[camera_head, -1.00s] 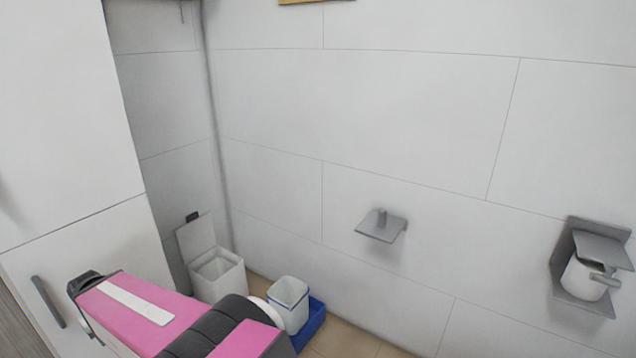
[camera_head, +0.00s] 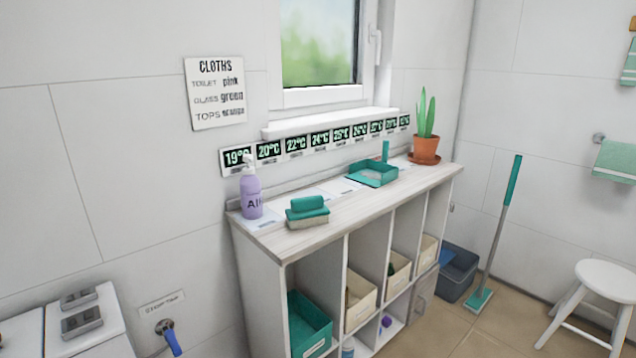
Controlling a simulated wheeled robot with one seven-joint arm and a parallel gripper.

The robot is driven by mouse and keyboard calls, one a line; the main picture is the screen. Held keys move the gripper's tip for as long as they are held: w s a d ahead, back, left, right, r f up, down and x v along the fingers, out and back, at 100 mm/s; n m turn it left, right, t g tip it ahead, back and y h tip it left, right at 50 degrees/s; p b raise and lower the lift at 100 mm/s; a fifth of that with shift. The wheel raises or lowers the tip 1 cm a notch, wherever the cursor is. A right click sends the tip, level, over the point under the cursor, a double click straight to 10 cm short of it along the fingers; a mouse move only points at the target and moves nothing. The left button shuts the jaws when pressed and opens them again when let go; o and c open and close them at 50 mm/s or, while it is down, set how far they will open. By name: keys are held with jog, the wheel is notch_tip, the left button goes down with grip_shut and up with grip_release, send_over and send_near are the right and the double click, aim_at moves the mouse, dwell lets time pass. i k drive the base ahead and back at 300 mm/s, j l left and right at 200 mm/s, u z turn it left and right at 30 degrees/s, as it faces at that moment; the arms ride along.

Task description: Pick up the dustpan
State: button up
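The dustpan (camera_head: 374,174) is a teal, tray-like pan with an upright teal handle. It lies on the light wooden top of a white shelf unit (camera_head: 345,214), toward the back right, left of a potted cactus. A pale sheet lies under or beside its left edge. My gripper is not in view, and no part of my arm shows now.
A purple bottle (camera_head: 250,190) and a teal sponge block (camera_head: 307,209) stand on the left of the top. The potted cactus (camera_head: 425,140) is at its right end. A teal broom (camera_head: 493,236), blue bin (camera_head: 457,273) and white stool (camera_head: 592,290) stand right.

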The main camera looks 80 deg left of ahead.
aim_at(375, 174)
jog(key=k+u, duration=0.1)
jog(key=u, duration=2.75)
